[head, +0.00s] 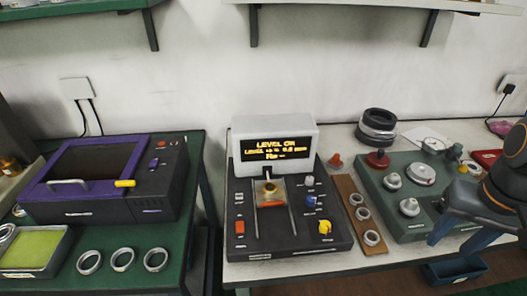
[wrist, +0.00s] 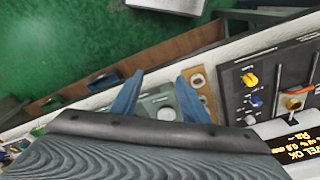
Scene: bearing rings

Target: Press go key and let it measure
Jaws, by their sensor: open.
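The measuring device (head: 290,240) stands on the white bench in the head view, a black base with a white display box (head: 275,146). Its screen reads "LEVEL OK", a level line, and "Ra" with dashes. On its panel are an orange-red key (head: 240,228), a yellow knob (head: 325,228), a blue knob (head: 311,201) and a grey knob (head: 309,181). I cannot read which is the go key. A part sits in the middle slot under the display. My gripper (head: 449,246) is open and empty at the right, away from the device; its blue fingers show in the wrist view (wrist: 160,80).
A brown strip with rings (head: 358,212) lies right of the device. Beyond it is a green-grey unit (head: 395,215) with round knobs. A purple-lidded machine (head: 95,175) and loose rings (head: 122,259) are on the left green bench. Shelves hang above.

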